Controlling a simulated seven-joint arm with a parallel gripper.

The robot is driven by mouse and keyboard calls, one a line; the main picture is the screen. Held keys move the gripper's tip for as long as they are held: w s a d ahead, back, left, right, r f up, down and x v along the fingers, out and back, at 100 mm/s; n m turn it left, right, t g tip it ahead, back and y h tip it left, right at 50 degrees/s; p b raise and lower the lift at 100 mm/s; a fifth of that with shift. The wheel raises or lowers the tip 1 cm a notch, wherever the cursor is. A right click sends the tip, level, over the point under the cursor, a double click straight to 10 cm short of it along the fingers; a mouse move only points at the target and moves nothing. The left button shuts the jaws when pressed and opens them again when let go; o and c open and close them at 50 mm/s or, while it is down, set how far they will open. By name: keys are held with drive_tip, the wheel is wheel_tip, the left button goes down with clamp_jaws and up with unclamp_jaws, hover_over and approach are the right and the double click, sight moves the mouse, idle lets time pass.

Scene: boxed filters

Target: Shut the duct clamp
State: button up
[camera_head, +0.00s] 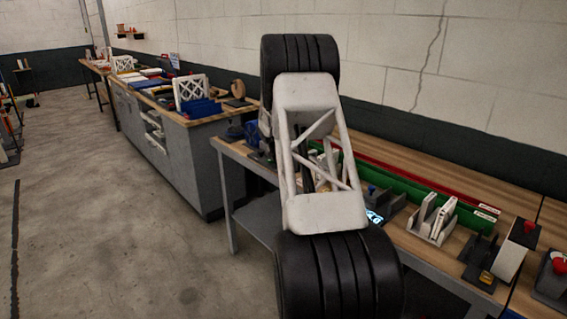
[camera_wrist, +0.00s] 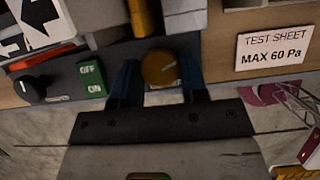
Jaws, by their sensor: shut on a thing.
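In the wrist view, my gripper (camera_wrist: 159,76) has its two blue fingers on either side of a round amber knob (camera_wrist: 158,66) with a pale pointer line. It is shut on this knob. The knob sits at the front of a dark grey block. I see no label that names it as the duct clamp, and cannot tell which part the clamp is. In the head view, my arm hides the gripper and the knob.
A black knob (camera_wrist: 35,88) is left of a green OFF/ON plate (camera_wrist: 92,78). In the head view, white panels stand in a grey holder (camera_head: 432,222) on the wooden bench; a green rail (camera_head: 405,190) runs behind.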

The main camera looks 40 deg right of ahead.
drive_tip(key=shift+w+m+g, duration=0.1)
drive_tip(key=shift+m+g, duration=0.8)
drive_tip(key=shift+m, duration=1.4)
drive_tip(key=o, duration=0.9)
drive_tip(key=shift+r, duration=0.1)
drive_tip(key=v, duration=0.7)
drive_tip(key=shift+r, duration=0.35)
drive_tip(key=shift+a, duration=0.1)
